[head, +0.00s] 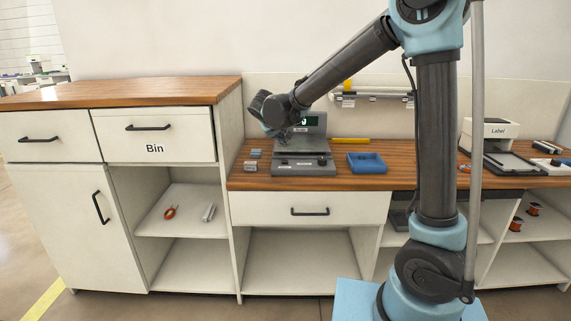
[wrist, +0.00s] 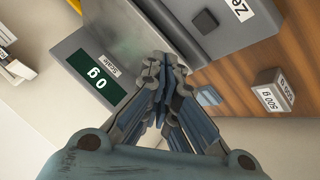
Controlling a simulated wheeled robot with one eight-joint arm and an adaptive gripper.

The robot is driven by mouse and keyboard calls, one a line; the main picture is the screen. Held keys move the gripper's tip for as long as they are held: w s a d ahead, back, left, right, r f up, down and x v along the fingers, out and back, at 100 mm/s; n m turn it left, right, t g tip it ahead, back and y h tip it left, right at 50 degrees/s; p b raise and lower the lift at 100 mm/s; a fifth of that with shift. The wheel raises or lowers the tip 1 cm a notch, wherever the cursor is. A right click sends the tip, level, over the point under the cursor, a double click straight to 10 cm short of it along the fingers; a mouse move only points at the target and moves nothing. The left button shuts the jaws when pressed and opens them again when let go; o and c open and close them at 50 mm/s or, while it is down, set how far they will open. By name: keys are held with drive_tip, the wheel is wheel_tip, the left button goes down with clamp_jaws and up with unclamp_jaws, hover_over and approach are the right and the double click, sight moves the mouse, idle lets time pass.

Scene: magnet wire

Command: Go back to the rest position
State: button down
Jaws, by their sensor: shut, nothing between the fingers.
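My gripper (wrist: 165,85) is shut and empty in the wrist view, its fingertips together above the scale. In the head view my gripper sits in front of the scale's display, partly hidden by my wrist. The scale (head: 303,168) is grey and stands on the wooden counter; it also shows in the wrist view (wrist: 218,40). Its display (wrist: 96,80) reads 0 g. My arm reaches to the left from its base at the counter's front.
Small grey weights (head: 251,165) lie left of the scale; one marked 500 g (wrist: 271,97) shows in the wrist view. A blue tray (head: 366,163) and a yellow bar (head: 350,141) are to its right. A label machine (head: 491,145) stands farther right. The higher cabinet (head: 150,92) flanks the left.

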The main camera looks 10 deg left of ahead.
drive_tip(key=shift+d, duration=0.1)
drive_tip(key=s+d+m+g+h, duration=0.15)
drive_tip(key=s+d, duration=0.25)
drive_tip(key=d, duration=1.2)
drive_tip(key=s+d+m+g, duration=0.2)
drive_tip(key=s+d+g, duration=0.15)
drive_tip(key=d, duration=1.35)
drive_tip(key=s+d+f+m, duration=0.1)
drive_tip(key=s+d+f, duration=0.2)
drive_tip(key=s, duration=0.5)
drive_tip(key=s+d+f+m+g+y, duration=0.1)
drive_tip(key=s+d+f+m, duration=0.1)
drive_tip(key=s+d+f, duration=0.2)
drive_tip(key=s+d+f+m+g+y, duration=0.1)
drive_tip(key=s+d+f, duration=0.3)
drive_tip(key=s, duration=0.7)
drive_tip(key=shift+s+d+f, duration=0.15)
drive_tip(key=shift+s+d, duration=0.15)
drive_tip(key=shift+d, duration=0.9)
drive_tip(key=shift+w+f, duration=0.2)
drive_tip(key=shift+w, duration=0.25)
